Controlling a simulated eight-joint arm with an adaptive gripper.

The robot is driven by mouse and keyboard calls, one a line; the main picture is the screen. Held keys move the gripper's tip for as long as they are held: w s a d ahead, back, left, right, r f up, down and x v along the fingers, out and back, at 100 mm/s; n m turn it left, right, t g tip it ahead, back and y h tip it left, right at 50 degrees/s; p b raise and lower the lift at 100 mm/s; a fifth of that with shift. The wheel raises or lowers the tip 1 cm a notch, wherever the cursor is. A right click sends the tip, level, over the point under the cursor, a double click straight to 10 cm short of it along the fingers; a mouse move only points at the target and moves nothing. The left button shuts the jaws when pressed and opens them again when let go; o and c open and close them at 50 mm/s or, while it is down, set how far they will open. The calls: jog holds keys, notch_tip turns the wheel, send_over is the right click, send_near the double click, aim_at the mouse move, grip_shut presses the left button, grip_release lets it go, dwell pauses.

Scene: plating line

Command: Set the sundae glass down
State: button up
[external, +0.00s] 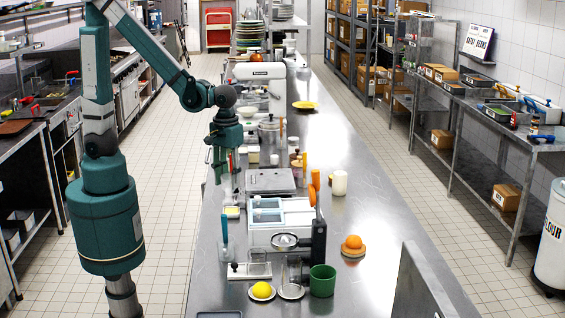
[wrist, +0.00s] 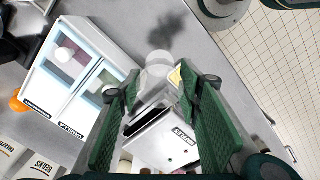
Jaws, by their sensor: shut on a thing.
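The sundae glass (wrist: 159,72) is clear and see-through. In the wrist view it sits between the two green fingers of my gripper (wrist: 160,92), which are shut on it. A dark, blurred shadow lies on the bare steel counter (wrist: 120,14) beyond the glass. In the external view my gripper (external: 222,168) hangs over the left edge area of the counter (external: 365,215), beside a grey metal box (external: 270,180). The glass is too small and faint to make out there. I cannot tell how high its foot is above the counter.
A white tub unit with blue-framed lids (external: 281,214) stands close by; it also shows in the wrist view (wrist: 42,72). The counter's right side is mostly clear.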

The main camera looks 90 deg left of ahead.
jog(key=shift+r, duration=2.65)
jog(key=w+a+r+n, duration=0.2)
jog(key=w+a+n, duration=0.2)
jog(key=w+a, duration=1.1)
jog(key=w+a+n, duration=0.2)
jog(key=w+a, duration=0.1)
jog(key=a, duration=0.7)
jog(key=w+a+n, duration=0.1)
jog(key=w+a, duration=0.2)
jog(key=a, duration=0.8)
jog(key=s+a+f+n, duration=0.1)
jog(key=s+a+n, duration=0.1)
jog(key=a, duration=1.3)
jog(key=s+a+n, duration=0.2)
jog(key=s+a, duration=0.1)
jog(key=a, duration=1.1)
jog(key=s+a+f+n, duration=0.1)
jog(key=s+a+n, duration=0.15)
jog(key=a, duration=1.25)
jog(key=shift+w+d+f, duration=0.15)
jog(key=shift+f, duration=1.1)
jog(key=shift+w+d+f, duration=0.1)
jog(key=shift+f, duration=1.15)
jog(key=shift+f, duration=0.1)
